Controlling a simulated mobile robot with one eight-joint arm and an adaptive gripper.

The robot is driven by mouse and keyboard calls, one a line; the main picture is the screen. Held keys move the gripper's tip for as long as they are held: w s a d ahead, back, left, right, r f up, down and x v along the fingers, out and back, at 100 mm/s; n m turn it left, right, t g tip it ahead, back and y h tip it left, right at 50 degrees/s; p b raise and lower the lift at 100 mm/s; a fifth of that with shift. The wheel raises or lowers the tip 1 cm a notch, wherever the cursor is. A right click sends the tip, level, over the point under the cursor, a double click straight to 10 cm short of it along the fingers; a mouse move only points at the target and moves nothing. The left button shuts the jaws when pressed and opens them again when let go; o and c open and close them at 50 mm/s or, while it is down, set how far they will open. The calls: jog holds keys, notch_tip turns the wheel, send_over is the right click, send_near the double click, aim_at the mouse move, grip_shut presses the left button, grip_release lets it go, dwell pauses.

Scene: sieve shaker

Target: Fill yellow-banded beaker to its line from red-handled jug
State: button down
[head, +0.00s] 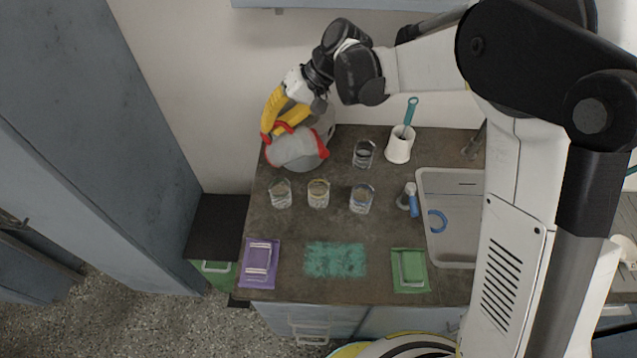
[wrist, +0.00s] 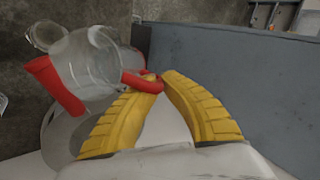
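The red-handled jug (head: 292,151) is at the back left of the counter in the head view. In the wrist view its clear body (wrist: 88,62) is left of my fingers, with red parts on both sides. My gripper (wrist: 162,84) has its yellow fingers closed around a red handle piece; it shows in the head view too (head: 276,122). Whether the jug touches the counter is unclear. The beaker with a yellowish band (head: 318,193) stands upright in the middle of the front row, apart from the jug. Its line and liquid level are too small to read.
Beakers stand to its left (head: 281,194) and right (head: 362,199), another (head: 363,154) behind. A white brush holder (head: 399,146), a blue-labelled bottle (head: 411,201) and a sink (head: 451,254) are at right. A purple pad (head: 259,264), teal mat (head: 335,260) and green pad (head: 410,271) lie in front.

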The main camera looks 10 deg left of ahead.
aim_at(283, 121)
jog(key=shift+d+f+y+b, duration=0.25)
jog(key=shift+f+y+b, duration=0.05)
jog(key=shift+y, duration=0.1)
jog(key=shift+r, duration=0.15)
jog(key=shift+s, duration=0.1)
jog(key=shift+d+y, duration=0.1)
jog(key=shift+y, duration=0.3)
jog(key=shift+s+d+r+n+t+y+b, duration=0.2)
jog(key=shift+d+r+n+t+y+b, duration=0.2)
jog(key=shift+d+r+y+b, duration=0.8)
dwell(5.6)
